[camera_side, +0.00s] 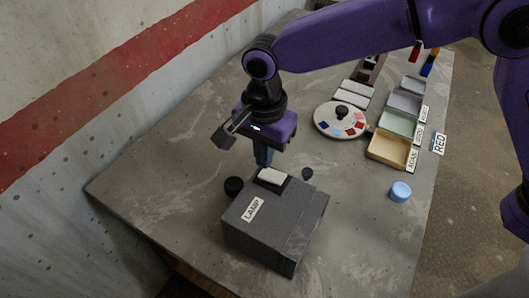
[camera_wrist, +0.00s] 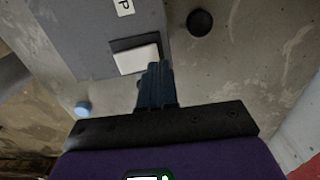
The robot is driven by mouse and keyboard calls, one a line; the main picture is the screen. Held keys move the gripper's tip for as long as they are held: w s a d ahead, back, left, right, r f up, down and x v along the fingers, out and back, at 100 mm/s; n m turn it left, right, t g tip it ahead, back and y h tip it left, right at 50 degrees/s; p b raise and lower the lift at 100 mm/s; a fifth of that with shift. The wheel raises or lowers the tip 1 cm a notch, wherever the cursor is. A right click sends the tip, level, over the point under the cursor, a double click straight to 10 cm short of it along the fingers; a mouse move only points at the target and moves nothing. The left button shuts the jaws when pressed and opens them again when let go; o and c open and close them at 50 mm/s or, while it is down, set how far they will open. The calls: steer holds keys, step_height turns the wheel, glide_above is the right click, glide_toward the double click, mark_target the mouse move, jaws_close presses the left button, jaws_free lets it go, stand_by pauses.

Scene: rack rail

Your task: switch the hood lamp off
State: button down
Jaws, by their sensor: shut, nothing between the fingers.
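My gripper (camera_side: 264,163) is shut and empty, pointing down just behind the switch in the side view. In the wrist view my fingertips (camera_wrist: 158,66) appear at the edge of the switch; I cannot tell whether they touch it. No lamp or hood is clearly visible.
A black knob (camera_side: 233,186) and a small dark disc (camera_side: 307,173) lie near the box. A light blue cylinder (camera_side: 400,191) stands to the right. A round dial (camera_side: 341,119) and a tan tray (camera_side: 389,149) with other trays are further back. The table's near left is clear.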

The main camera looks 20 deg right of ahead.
steer(key=shift+r, duration=0.45)
steer(key=shift+r, duration=0.1)
step_height(320, 180, up, 14)
steer(key=w+a, duration=0.1)
steer(key=shift+w+a+f, duration=0.2)
steer(key=shift+w+a, duration=0.15)
steer(key=shift+w, duration=0.05)
stand_by(0.7)
